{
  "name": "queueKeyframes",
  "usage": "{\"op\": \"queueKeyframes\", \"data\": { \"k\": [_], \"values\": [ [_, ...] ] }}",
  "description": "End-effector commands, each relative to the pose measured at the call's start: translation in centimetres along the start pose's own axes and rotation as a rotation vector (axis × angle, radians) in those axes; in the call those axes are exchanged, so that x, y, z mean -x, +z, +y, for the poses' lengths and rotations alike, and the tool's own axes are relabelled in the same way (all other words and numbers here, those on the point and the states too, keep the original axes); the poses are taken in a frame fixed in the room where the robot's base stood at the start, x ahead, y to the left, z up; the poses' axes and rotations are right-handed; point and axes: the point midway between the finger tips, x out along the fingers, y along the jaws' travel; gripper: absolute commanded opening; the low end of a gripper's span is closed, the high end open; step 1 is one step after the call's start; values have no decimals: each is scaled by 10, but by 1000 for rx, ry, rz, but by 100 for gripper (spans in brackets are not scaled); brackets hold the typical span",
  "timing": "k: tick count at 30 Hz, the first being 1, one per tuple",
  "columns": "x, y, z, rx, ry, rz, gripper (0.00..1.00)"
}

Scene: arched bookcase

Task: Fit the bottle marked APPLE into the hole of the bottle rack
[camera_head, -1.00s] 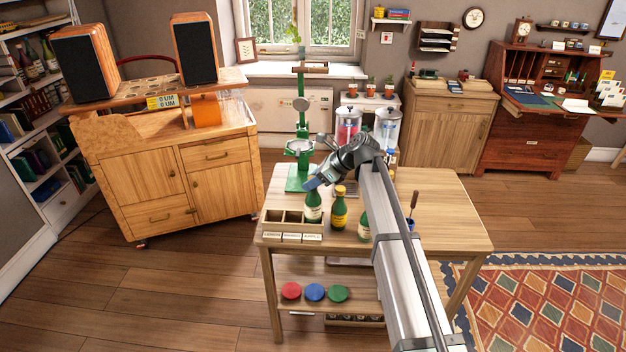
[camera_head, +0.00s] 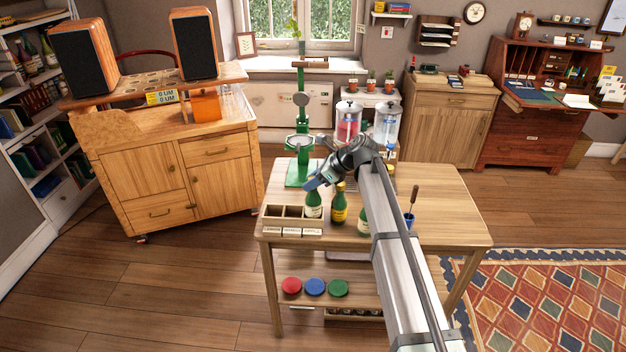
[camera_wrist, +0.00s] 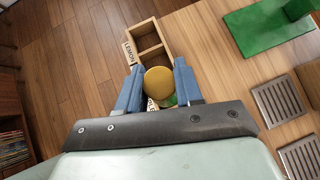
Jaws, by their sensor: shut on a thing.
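A green bottle (camera_head: 314,207) with a pale label is in my gripper (camera_head: 313,185). In the wrist view its round yellow cap (camera_wrist: 159,81) sits between the two blue fingers, with a bit of label below. I cannot read that label. The wooden bottle rack (camera_head: 270,222) stands at the table's front left corner, with several small white tags along its front. In the wrist view two open, empty compartments of the rack (camera_wrist: 155,22) show, with a tag reading LEMON. The bottle is at the rack's right end; I cannot tell whether its base is inside a compartment.
A yellow-labelled green bottle (camera_head: 339,209) stands just right of the held one, and another green bottle (camera_head: 362,221) stands beside my arm. A green stand (camera_head: 300,175) is behind the rack. A blue cup (camera_head: 409,222) is further right. The table's right side (camera_head: 455,210) is clear.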

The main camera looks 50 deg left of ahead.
Motion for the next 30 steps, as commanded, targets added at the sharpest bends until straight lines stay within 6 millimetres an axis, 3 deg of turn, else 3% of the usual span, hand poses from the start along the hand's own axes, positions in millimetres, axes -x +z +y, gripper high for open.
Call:
{"op": "queueKeyframes", "data": {
  "k": [29, 30],
  "values": [
    [-13, -13, 0, 0, -1, -2, 0],
    [-13, -13, 0, 0, -1, -2, 39]
  ]
}}
